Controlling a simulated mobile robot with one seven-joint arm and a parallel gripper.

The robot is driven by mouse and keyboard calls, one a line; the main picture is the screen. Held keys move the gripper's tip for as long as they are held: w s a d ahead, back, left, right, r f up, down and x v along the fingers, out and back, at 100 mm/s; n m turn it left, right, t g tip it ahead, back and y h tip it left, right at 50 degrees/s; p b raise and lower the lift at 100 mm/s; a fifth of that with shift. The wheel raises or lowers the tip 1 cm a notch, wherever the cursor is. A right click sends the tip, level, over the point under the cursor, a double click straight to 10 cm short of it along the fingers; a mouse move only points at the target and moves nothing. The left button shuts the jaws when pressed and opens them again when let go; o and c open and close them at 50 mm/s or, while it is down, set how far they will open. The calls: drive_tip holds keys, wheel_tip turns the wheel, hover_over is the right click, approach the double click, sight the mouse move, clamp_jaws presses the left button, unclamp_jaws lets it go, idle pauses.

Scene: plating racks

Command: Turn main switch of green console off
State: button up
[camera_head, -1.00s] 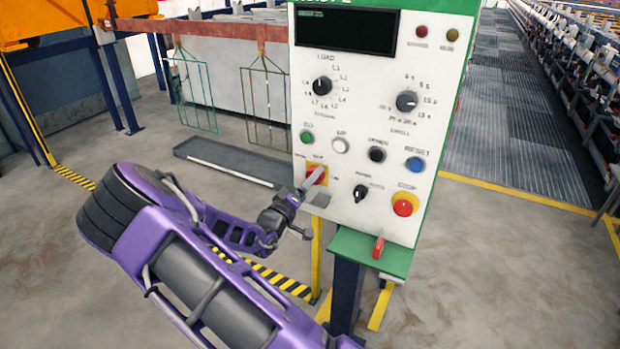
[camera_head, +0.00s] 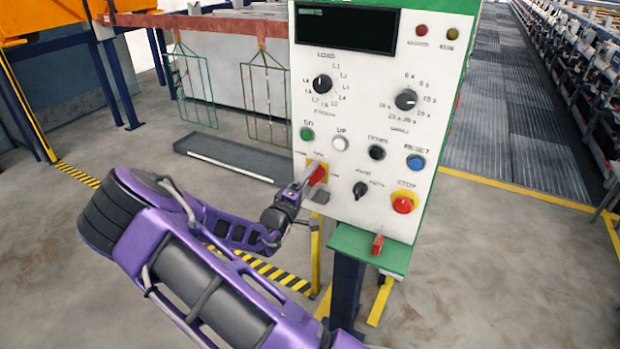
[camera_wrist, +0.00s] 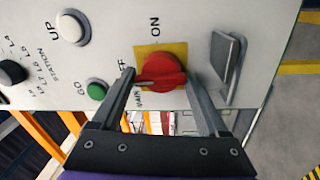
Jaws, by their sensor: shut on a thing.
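The green console (camera_head: 425,150) has a white front panel. Its main switch is a red knob (camera_head: 318,175) on a yellow plate at the panel's lower left. My gripper (camera_head: 309,178) reaches it from the left. In the wrist view, the red knob (camera_wrist: 168,70) lies between the two fingers of my gripper (camera_wrist: 160,82), which are shut on it. The knob's narrow end points left in that view, towards the OFF label, which a finger partly hides. The ON label (camera_wrist: 155,27) is above the plate.
A grey tab (camera_wrist: 228,55) sticks out close to the right finger. Above the switch are a green button (camera_head: 306,135) and a white button (camera_head: 340,144). A red stop button (camera_head: 403,204) is to the right. A green ledge (camera_head: 355,243) with a red piece juts out below.

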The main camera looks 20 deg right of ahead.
drive_tip(key=shift+a+f, duration=0.1)
drive_tip(key=shift+f, duration=0.2)
drive_tip(key=o, duration=1.1)
drive_tip(key=shift+r, duration=0.1)
drive_tip(key=v, duration=1.7)
drive_tip(key=shift+s+a, duration=0.1)
drive_tip(key=shift+s, duration=0.1)
drive_tip(key=shift+r, duration=0.1)
